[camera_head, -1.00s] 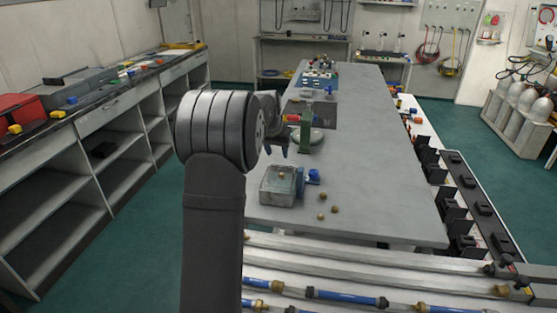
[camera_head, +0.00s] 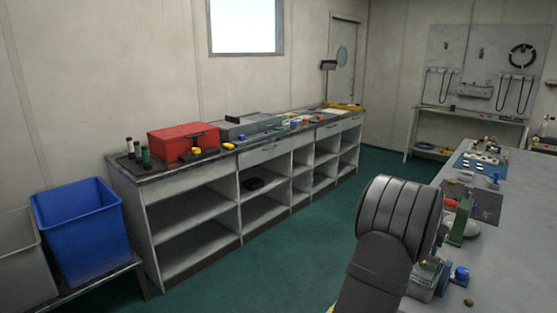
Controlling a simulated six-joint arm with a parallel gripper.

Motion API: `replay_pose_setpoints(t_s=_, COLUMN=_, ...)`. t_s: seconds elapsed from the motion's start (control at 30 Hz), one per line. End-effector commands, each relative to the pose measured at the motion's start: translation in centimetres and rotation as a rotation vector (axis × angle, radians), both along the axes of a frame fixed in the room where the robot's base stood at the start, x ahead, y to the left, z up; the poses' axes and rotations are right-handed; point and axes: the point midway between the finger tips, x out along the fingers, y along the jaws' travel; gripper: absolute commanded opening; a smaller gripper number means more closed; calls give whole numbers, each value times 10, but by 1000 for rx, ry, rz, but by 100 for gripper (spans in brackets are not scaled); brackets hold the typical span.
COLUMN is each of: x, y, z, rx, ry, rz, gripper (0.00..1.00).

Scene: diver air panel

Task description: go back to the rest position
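My arm rises from the lower right of the head view, and its thick ribbed grey joint stands in front of the left edge of the grey worktable (camera_head: 505,240). My gripper is not visible now; it is hidden behind this joint or too small to make out. On the table beside my arm are a green upright device (camera_head: 461,222), a clear box with a blue fitting (camera_head: 461,273) partly hidden by my arm, and a small brass piece (camera_head: 468,302).
A long bench with open shelves (camera_head: 190,217) runs along the left wall, with a red toolbox (camera_head: 180,141) on it. A blue bin (camera_head: 85,232) and a grey bin (camera_head: 20,260) stand at lower left. Green floor (camera_head: 290,245) lies open between bench and table.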

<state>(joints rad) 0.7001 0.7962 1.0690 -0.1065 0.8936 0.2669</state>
Motion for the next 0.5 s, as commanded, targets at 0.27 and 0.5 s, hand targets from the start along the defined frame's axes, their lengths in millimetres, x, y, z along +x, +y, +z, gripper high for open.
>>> replay_pose_setpoints(t_s=0.27, x=12, y=-15, z=-48, rx=1, ry=1, rz=0, gripper=42)
replay_pose_setpoints(t_s=0.5, x=13, y=-17, z=-55, rx=-2, ry=-1, rz=0, gripper=42)
